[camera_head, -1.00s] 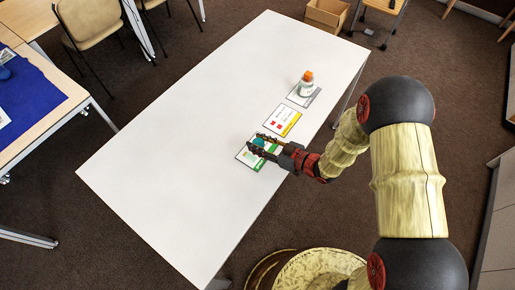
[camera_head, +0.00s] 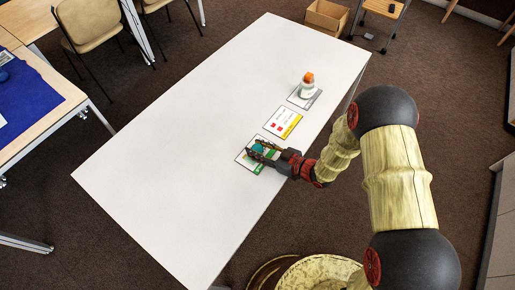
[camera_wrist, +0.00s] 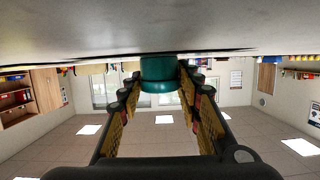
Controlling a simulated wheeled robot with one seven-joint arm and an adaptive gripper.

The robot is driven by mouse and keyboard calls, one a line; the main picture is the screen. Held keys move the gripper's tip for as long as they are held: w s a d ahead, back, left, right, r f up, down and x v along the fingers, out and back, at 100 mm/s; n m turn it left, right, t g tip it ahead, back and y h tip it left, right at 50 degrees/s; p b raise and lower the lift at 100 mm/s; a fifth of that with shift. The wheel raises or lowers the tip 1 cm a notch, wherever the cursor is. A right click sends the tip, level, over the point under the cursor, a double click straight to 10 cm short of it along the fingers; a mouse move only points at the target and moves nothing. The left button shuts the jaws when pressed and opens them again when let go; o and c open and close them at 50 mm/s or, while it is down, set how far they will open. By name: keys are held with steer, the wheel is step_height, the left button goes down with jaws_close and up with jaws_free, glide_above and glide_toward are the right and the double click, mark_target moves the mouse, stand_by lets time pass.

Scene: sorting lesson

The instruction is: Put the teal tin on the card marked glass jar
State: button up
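The teal tin (camera_head: 258,148) stands on the green-edged card (camera_head: 246,159) nearest my arm. The card's wording is too small to read. My gripper (camera_head: 254,149) reaches over this card from the right, low at table height, with a finger on each side of the tin. In the wrist view, which is upside down, the tin (camera_wrist: 158,74) is between the fingertips of my gripper (camera_wrist: 159,78). The fingers are spread, with narrow gaps beside the tin. The fingers hide part of the card.
The white table (camera_head: 190,140) is clear to the left. A yellow-edged card (camera_head: 283,122) with red marks lies beyond the green-edged card. Farther on, a white bottle with an orange cap (camera_head: 307,87) stands on a grey-edged card (camera_head: 302,100).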

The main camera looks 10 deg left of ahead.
steer(key=o, duration=0.4)
steer(key=shift+r, duration=0.1)
steer(key=shift+d+r, duration=0.15)
steer(key=p+v, duration=0.3)
steer(key=v, duration=0.8)
steer(key=shift+s+d+r, duration=0.15)
steer(key=shift+d, duration=0.2)
